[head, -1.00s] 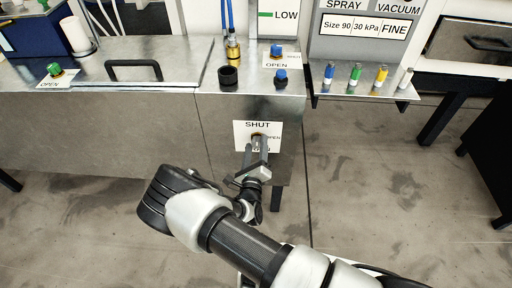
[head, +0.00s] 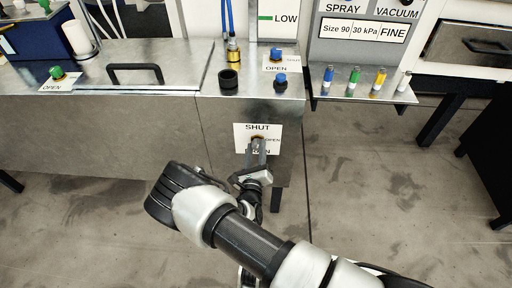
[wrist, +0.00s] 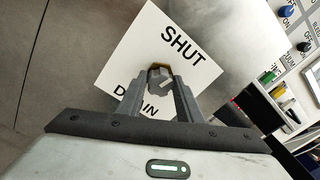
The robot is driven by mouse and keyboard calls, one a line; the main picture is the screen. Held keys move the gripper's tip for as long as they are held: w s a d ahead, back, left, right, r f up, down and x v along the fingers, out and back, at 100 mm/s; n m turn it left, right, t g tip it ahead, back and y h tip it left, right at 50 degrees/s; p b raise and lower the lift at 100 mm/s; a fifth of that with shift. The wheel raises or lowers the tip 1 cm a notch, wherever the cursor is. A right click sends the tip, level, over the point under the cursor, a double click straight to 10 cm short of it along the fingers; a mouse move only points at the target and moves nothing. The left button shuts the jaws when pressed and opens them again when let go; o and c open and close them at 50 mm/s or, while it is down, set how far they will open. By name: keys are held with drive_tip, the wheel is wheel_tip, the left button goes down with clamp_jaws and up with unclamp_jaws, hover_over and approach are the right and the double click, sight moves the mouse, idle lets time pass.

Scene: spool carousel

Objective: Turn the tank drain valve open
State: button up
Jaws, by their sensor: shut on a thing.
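The drain valve (wrist: 160,76) is a small grey knob with an orange-brown base on the tank's front face. It sits on a white label (head: 245,134) that reads SHUT at the top, with OPEN at the right side in the head view and DRAIN below. My gripper (wrist: 158,92) is at the valve, its two fingers on either side of the knob and closed on it. In the head view my gripper (head: 257,148) covers the lower part of the label and most of the knob. A pale mark on the knob shows between the fingers.
The metal tank (head: 100,130) has a handled lid (head: 135,68) and a green knob (head: 56,72) on top.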

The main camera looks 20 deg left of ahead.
drive_tip(key=m+p, duration=0.1)
drive_tip(key=m, duration=0.1)
drive_tip(key=shift+d+r+m, duration=0.1)
drive_tip(key=shift+m, duration=0.3)
drive_tip(key=m+p, duration=0.1)
drive_tip(key=m, duration=0.3)
drive_tip(key=shift+d+p, duration=0.1)
drive_tip(key=shift+p, duration=0.3)
drive_tip(key=m+p, duration=0.1)
drive_tip(key=m, duration=0.3)
drive_tip(key=shift+m+y, duration=0.3)
drive_tip(key=shift+m+g+p, duration=0.3)
drive_tip(key=shift+m+p, duration=0.05)
drive_tip(key=shift+m, duration=1.25)
drive_tip(key=o, duration=1)
drive_tip(key=shift+o, duration=0.2)
drive_tip(key=p+v, duration=0.1)
drive_tip(key=v, duration=1.6)
drive_tip(key=shift+s+d, duration=0.15)
drive_tip(key=shift+s, duration=0.05)
